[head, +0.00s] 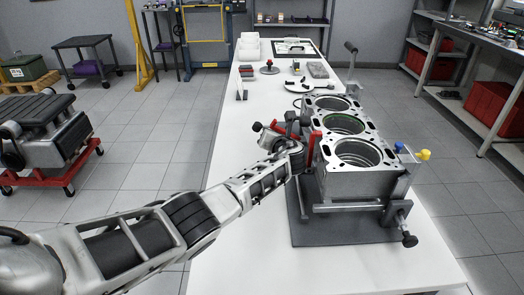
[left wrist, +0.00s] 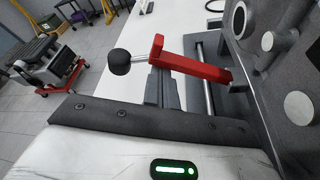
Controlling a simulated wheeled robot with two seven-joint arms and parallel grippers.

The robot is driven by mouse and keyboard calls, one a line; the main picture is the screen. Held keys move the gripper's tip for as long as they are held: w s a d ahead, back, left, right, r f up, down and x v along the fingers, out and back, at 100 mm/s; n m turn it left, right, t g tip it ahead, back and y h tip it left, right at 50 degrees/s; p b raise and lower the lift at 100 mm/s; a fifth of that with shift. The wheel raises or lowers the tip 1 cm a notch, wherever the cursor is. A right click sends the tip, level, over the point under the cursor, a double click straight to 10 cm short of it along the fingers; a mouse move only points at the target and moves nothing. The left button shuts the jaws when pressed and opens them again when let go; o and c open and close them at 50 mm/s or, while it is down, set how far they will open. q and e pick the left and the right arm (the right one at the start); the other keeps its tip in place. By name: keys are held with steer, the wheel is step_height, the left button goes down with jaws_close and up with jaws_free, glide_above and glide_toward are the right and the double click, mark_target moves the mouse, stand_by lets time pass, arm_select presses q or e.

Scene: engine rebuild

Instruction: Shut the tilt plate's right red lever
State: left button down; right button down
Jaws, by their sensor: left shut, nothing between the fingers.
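The grey engine block (head: 345,182) with open cylinder bores sits on a dark tilt plate (head: 312,232) on the white table. A red lever (head: 314,148) stands near upright at the block's left side. Another red part (head: 268,134) with a dark knob shows left of my wrist. My left gripper (head: 297,124) is shut and empty beside these red parts, its tips partly hidden among dark pieces. In the left wrist view, a red lever (left wrist: 195,66) with a black ball knob (left wrist: 119,62) sticks out beside the block, close ahead of the gripper. My right gripper is out of view.
Blue (head: 398,147) and yellow (head: 424,155) knobs stick out right of the block. A black-knobbed crank (head: 405,225) projects at the front right. Small parts and trays lie at the table's back. The white table's front left (head: 250,250) is clear.

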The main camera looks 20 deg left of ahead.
arm_select(q)
steer(key=shift+d+r, duration=0.1)
steer(key=shift+r, duration=0.05)
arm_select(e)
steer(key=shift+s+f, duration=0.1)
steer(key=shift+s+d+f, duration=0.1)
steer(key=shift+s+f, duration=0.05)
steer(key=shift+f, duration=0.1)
